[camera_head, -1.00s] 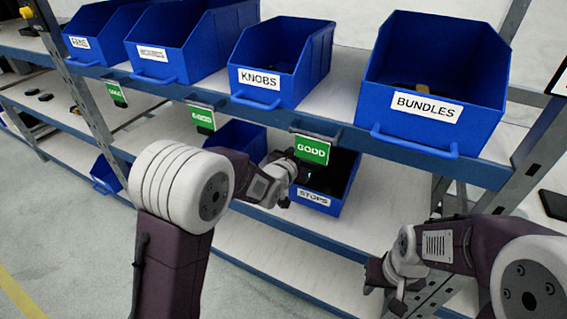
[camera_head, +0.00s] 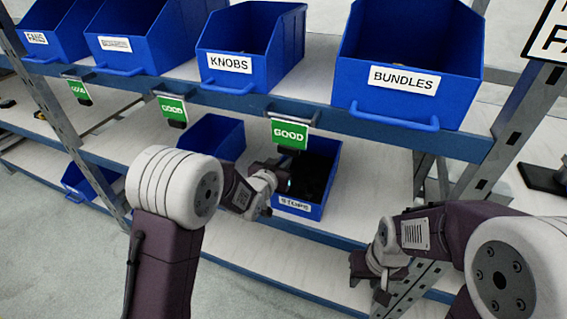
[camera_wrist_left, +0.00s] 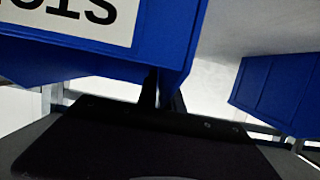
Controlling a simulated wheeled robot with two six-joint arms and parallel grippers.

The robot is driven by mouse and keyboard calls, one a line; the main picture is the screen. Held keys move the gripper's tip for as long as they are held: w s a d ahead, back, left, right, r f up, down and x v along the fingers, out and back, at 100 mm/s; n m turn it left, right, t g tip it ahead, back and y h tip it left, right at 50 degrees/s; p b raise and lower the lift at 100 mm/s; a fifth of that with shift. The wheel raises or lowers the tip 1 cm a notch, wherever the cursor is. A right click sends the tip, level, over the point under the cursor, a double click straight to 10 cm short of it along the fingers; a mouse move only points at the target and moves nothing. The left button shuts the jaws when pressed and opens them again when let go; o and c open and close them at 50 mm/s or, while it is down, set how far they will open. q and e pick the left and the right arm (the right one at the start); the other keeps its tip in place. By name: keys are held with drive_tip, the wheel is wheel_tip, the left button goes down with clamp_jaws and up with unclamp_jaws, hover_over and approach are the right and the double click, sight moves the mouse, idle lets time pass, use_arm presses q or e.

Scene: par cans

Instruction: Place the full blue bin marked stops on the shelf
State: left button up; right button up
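The blue bin marked STOPS (camera_head: 301,213) is on the middle shelf (camera_head: 380,200), under the upper shelf's front edge and a green GOOD sign. Its inside is dark, so its contents cannot be made out. My left gripper (camera_head: 278,180) is at the bin's left side near the front and appears shut on its wall. In the left wrist view, the bin (camera_wrist_left: 180,50) with its upside-down label fills the upper left, and the dark fingers (camera_wrist_left: 165,98) sit close on either side of its edge. My right gripper (camera_head: 366,282) is open and empty, low in front of the shelf's right end.
The upper shelf (camera_head: 280,104) holds several blue bins, among them KNOBS (camera_head: 230,80) and BUNDLES (camera_head: 400,104). Another blue bin (camera_head: 205,140) stands left of STOPS on the middle shelf. A metal upright (camera_head: 510,125) bounds the right. Shelf space right of STOPS is clear.

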use_arm(q)
drive_tip(key=shift+o, duration=0.6)
drive_tip(key=shift+r, duration=0.1)
drive_tip(key=shift+s+r, duration=0.15)
drive_tip(key=shift+r, duration=0.05)
drive_tip(key=v, duration=0.9)
drive_tip(key=shift+s+f+p, duration=0.1)
drive_tip(key=shift+f+p, duration=0.05)
drive_tip(key=shift+p, duration=0.15)
drive_tip(key=b+v, duration=0.2)
drive_tip(key=b, duration=0.2)
drive_tip(key=shift+s+a+b, duration=0.15)
drive_tip(key=shift+s+b, duration=0.1)
drive_tip(key=shift+b, duration=0.1)
